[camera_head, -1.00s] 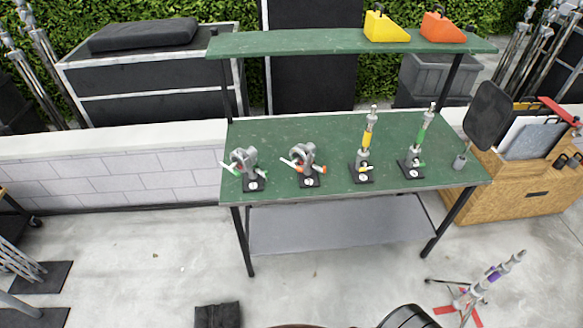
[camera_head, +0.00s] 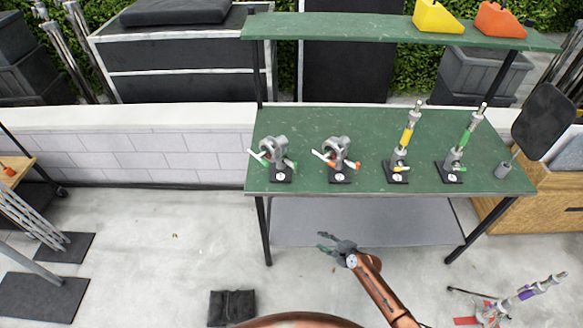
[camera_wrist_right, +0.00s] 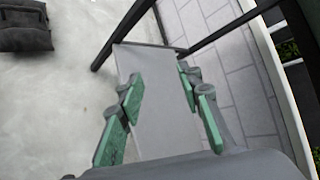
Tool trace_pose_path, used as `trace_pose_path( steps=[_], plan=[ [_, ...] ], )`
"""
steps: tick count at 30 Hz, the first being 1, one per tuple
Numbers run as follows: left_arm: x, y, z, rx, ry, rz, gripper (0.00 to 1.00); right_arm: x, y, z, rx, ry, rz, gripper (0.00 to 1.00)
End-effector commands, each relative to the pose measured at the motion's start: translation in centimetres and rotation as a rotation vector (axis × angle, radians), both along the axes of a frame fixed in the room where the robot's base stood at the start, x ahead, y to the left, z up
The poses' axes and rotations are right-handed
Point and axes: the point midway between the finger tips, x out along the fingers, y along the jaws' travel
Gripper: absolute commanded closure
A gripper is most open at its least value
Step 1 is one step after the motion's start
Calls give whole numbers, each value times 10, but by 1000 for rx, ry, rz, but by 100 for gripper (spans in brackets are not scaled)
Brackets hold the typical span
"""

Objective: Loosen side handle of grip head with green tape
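A grey grip head with green on its handles (camera_head: 274,157) stands on a small black base at the left of the green table (camera_head: 365,133). One handle sticks out to its left, pale with a green end. At the far right, a silver upright piece with green tape (camera_head: 465,138) also stands on a black base. My right gripper (camera_head: 328,243) is open and empty, in front of the table and below its top. Its green-padded fingers are apart in the right wrist view (camera_wrist_right: 160,88). My left gripper is not in view.
A similar head with red-orange handles (camera_head: 336,157) and a yellow-taped upright piece (camera_head: 403,143) stand between them. A green upper shelf (camera_head: 370,32) spans the back, bearing yellow and orange wedges. A grey lower shelf (camera_head: 350,222) lies beneath. The table's front edge is clear.

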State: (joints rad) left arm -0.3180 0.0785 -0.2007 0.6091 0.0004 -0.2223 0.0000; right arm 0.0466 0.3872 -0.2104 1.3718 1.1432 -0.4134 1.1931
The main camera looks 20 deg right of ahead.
Motion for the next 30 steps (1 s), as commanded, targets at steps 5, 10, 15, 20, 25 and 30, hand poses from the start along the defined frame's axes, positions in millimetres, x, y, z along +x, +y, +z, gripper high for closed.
trace_pose_path(
  steps=[5,10,15,20,25,30],
  plan=[
    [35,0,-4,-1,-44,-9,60,54,47,106,357,-27,-25,67],
    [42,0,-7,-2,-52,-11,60,72,83,180,597,-9,-1,67],
    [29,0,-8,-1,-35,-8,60,101,82,223,822,35,-67,67],
    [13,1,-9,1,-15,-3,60,134,62,250,1034,75,-175,67],
    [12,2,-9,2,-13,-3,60,158,45,271,1205,107,-258,67],
    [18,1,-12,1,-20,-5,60,175,48,274,1245,115,-277,67]
  ],
)
